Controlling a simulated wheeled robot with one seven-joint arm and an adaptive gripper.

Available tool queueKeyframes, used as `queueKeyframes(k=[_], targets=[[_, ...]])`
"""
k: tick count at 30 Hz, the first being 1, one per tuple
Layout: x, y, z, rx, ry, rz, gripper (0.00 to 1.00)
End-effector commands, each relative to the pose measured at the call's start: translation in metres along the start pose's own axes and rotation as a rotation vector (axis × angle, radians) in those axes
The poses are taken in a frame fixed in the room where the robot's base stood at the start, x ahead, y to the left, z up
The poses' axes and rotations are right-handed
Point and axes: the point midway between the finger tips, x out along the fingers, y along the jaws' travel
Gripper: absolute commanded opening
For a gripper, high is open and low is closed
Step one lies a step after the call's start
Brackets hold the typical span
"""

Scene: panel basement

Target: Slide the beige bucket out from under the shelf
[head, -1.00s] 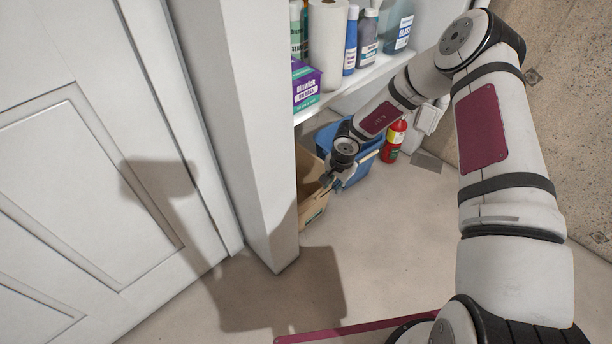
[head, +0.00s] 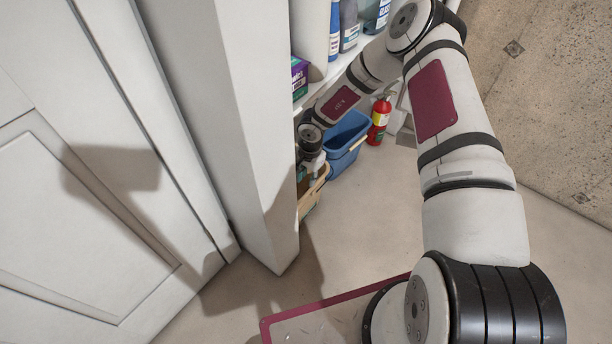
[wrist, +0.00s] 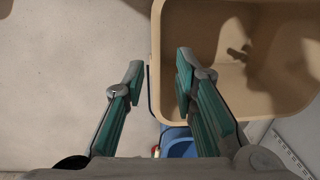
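The beige bucket (head: 308,206) stands on the floor under the shelf, partly hidden by the white post in the head view. The wrist view looks into it; it appears empty apart from a shadow, with its wall and rim (wrist: 275,70) at the right. My gripper (wrist: 158,70) is open, its green-padded fingers on either side of the bucket's near rim: one outside, one over the inside. No clear contact shows. In the head view my gripper (head: 318,165) is at the bucket, small and partly covered by my arm.
A blue bucket (head: 347,142) stands close to the right, also in the wrist view (wrist: 182,146). A red fire extinguisher (head: 379,122) stands beyond it. The white post (head: 225,140) blocks the left. The shelf (head: 311,98) with bottles is above. Floor in front is clear.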

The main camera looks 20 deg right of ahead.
Motion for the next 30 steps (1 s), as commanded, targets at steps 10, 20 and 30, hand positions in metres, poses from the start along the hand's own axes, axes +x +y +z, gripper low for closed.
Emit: queueKeyframes(k=[10, 20, 30], targets=[[0.049, 0.001, 0.001, -0.001, -0.001, 0.001, 0.26], [0.106, 0.000, 0.000, 0.001, 0.001, 0.000, 0.26], [0.136, 0.000, 0.000, -0.001, 0.001, -0.001, 0.26]])
